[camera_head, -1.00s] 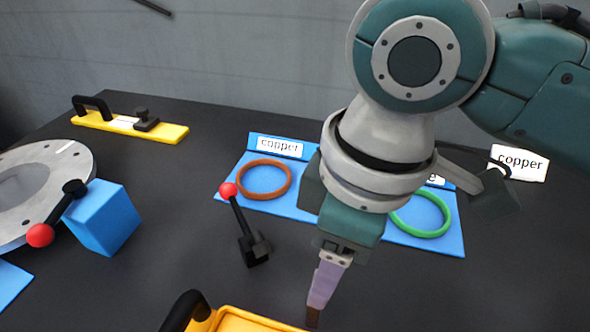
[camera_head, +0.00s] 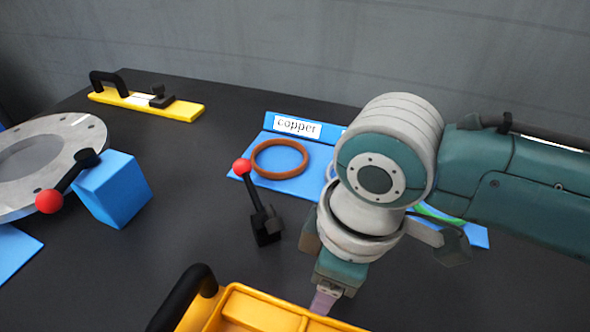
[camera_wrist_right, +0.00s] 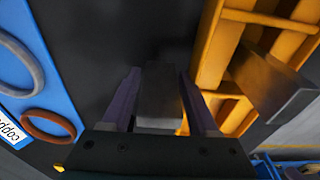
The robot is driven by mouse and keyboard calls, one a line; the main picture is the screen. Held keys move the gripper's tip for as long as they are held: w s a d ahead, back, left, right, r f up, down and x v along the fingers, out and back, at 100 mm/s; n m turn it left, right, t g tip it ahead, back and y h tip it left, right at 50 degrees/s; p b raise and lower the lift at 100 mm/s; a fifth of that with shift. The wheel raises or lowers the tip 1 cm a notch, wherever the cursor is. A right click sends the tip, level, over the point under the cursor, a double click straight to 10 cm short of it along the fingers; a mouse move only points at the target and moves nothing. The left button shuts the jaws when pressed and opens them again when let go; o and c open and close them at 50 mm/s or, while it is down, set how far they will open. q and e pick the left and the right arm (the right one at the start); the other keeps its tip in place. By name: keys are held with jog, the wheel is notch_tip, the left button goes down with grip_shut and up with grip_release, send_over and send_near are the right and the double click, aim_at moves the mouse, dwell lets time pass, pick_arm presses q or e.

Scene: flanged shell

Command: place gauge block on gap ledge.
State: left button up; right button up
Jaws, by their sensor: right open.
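My right gripper (camera_head: 322,302) points down at the far edge of the yellow tray in the head view; its tips are cut off from sight there. In the right wrist view its two purple fingers (camera_wrist_right: 158,75) are apart. A grey block (camera_wrist_right: 158,98) shows between them; I cannot tell whether they touch it or whether it is the gauge block. Another grey block (camera_wrist_right: 268,85) shows over the yellow tray (camera_wrist_right: 222,50). A grey flanged ring (camera_head: 88,132) lies at the left of the head view. I cannot make out the gap ledge. My left gripper is out of view.
A blue block (camera_head: 113,190) and a red-knobbed lever (camera_head: 65,180) stand by the flange. Another red-knobbed clamp (camera_head: 262,225) stands mid-table. A brown ring (camera_head: 280,175) lies on a blue plate labelled copper. A yellow handled bar (camera_head: 150,105) lies at the back.

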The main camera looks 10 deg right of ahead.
jog(key=shift+c, duration=0.2)
grip_shut()
jog(key=shift+r, duration=0.15)
dwell(0.3)
